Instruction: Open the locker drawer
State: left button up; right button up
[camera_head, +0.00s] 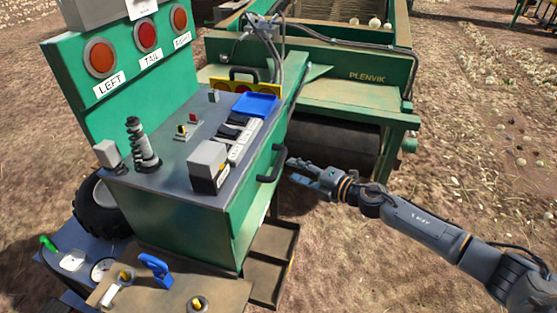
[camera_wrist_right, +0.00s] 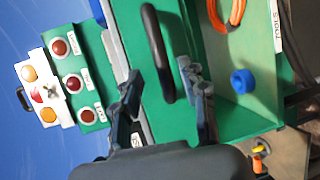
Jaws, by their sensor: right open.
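The black bar handle (camera_head: 272,167) is on the side of the green console (camera_head: 240,222), and the drawer front it belongs to is hard to make out in the head view. My right gripper (camera_head: 296,172) is just right of the handle, open and empty. In the right wrist view the black handle (camera_wrist_right: 158,55) stands on a green panel (camera_wrist_right: 195,45). It lies ahead of the gap between the two open fingers of my right gripper (camera_wrist_right: 163,98), not visibly touched by them. My left gripper is not in view.
The console top carries a grey box (camera_head: 208,165), a black spring lever (camera_head: 141,145) and a blue tray (camera_head: 256,104). A green machine (camera_head: 345,100) stands behind. In the wrist view an orange coil (camera_wrist_right: 235,12) and a blue ring (camera_wrist_right: 243,82) are beside the handle panel.

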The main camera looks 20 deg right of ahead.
aim_at(279, 165)
jog(key=x, duration=0.7)
jog(key=shift+a+p, duration=0.1)
jog(key=shift+p, duration=0.2)
grip_shut()
